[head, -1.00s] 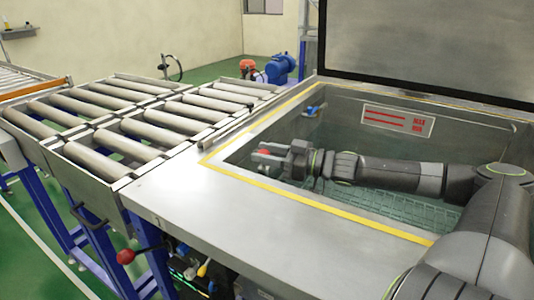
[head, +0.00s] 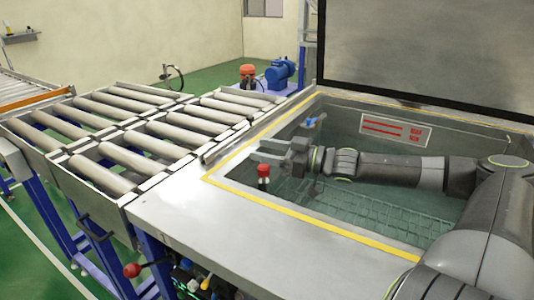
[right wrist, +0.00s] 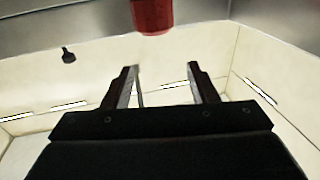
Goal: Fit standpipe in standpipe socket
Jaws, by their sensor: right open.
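A piece with a red top (head: 263,170) and a darker lower part, which looks like the standpipe, stands upright at the left end of the sunken tank. My right gripper (head: 263,151) is open and empty just above it. In the right wrist view the red part (right wrist: 152,14) is at the top edge, beyond and apart from the open fingers (right wrist: 168,85). I cannot make out the standpipe socket or whether the pipe's foot sits in it. My left gripper is not in view.
The tank has a yellow-edged rim (head: 330,227), a mesh rack (head: 370,207) inside and a blue fitting (head: 315,122) near its back wall. A raised lid (head: 430,50) stands behind. A roller conveyor (head: 130,130) lies left. The steel deck (head: 200,212) in front is clear.

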